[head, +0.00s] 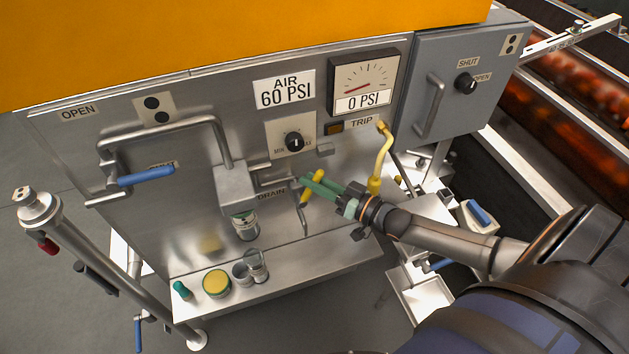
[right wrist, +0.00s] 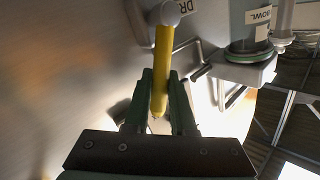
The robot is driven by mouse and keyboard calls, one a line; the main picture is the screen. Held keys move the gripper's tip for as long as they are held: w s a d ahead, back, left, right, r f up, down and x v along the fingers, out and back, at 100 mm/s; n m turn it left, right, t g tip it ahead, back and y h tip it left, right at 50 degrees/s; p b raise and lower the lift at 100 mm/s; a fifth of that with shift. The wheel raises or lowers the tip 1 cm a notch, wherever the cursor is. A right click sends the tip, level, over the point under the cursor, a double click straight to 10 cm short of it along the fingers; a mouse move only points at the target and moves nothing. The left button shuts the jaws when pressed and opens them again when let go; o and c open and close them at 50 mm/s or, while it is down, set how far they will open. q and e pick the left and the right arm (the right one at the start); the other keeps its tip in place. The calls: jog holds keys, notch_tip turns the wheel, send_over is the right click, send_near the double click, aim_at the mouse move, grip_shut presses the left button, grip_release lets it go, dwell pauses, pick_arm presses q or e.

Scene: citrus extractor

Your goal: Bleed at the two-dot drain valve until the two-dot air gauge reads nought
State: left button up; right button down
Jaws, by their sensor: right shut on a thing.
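The air gauge (head: 365,80) stands at the panel's upper right. Its window reads 0 PSI and its red needle points to the lower left. A plate with two dots (head: 154,108) is at the panel's upper left. My left gripper is not in view.
An "AIR 60 PSI" sign (head: 284,92) and a MIN-MAX knob (head: 294,142) sit above the valve. A bent yellow pipe (head: 381,160) stands close right of my gripper. A blue-handled lever (head: 146,175) is at left. A shelf (head: 320,266) holds jars and a green-capped bottle.

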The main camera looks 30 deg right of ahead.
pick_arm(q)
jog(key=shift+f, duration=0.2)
pick_arm(e)
jog(key=shift+d+f, duration=0.1)
jog(key=shift+d+f+m+b, duration=0.15)
jog(key=shift+f+m+b, duration=0.15)
jog(key=shift+b, duration=0.4)
pick_arm(q)
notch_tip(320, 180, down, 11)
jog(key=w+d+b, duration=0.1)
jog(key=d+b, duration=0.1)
jog(key=b, duration=1.2)
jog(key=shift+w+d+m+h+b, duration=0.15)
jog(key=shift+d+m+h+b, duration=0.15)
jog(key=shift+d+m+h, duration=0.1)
pick_arm(e)
jog(key=d+f+m+t+h, duration=0.3)
jog(key=m+t, duration=0.4)
jog(key=m, duration=0.7)
notch_tip(320, 180, down, 3)
jog(key=shift+s+d+r+t+h, duration=0.2)
jog(key=shift+s+t+h, duration=0.25)
jog(key=shift+h, duration=0.45)
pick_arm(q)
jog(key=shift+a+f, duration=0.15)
pick_arm(e)
jog(key=shift+m, duration=0.4)
jog(key=c, duration=0.8)
grip_release()
